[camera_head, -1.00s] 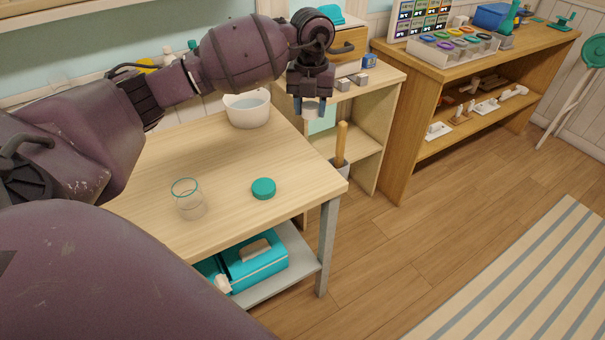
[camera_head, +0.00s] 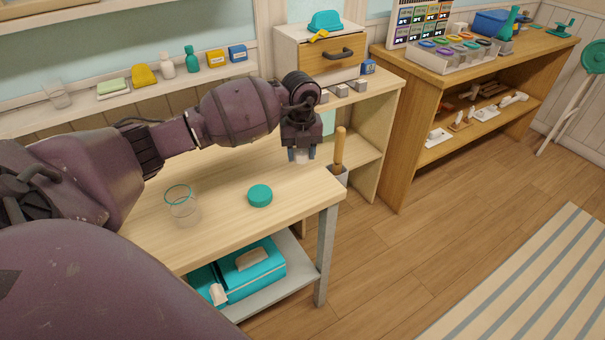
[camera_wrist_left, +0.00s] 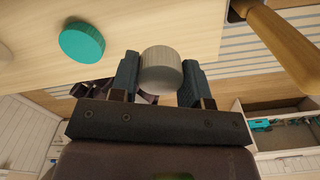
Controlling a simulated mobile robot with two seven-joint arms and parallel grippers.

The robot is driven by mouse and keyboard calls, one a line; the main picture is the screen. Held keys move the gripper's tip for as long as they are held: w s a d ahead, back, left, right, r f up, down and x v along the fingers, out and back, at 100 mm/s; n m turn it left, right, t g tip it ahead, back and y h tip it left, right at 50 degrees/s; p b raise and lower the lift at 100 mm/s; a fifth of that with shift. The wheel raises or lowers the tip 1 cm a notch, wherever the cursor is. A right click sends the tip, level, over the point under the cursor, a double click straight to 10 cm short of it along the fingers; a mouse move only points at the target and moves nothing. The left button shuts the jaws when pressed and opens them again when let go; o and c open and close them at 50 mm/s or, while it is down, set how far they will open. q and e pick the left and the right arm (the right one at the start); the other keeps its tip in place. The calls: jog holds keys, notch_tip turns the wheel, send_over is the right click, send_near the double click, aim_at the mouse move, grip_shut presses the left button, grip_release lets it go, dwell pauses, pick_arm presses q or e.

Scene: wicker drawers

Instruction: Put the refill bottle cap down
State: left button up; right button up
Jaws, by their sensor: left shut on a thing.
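My left gripper (camera_head: 302,155) is shut on a pale grey-white ribbed cap, the refill bottle cap (camera_wrist_left: 161,72), which sits between its two fingers in the left wrist view. In the head view the gripper points down over the back right part of the light wooden table (camera_head: 225,225); the cap (camera_head: 301,156) shows small between the fingertips. I cannot tell whether the cap touches the table. My right gripper is not in view.
A teal round lid (camera_head: 260,195) lies on the table, left of the gripper. A clear glass with a teal rim (camera_head: 182,206) stands farther left. A wooden handle (camera_head: 339,150) rises beyond the table's right edge. The tabletop between lid and gripper is clear.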

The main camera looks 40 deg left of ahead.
aim_at(301, 182)
pick_arm(q)
jog(key=shift+f, duration=0.8)
notch_tip(301, 182, down, 5)
jog(key=shift+b, duration=0.6)
jog(key=shift+f, duration=0.4)
jog(key=shift+r, duration=0.1)
jog(key=shift+f, duration=0.5)
jog(key=o, duration=1)
jog(key=shift+r, duration=0.1)
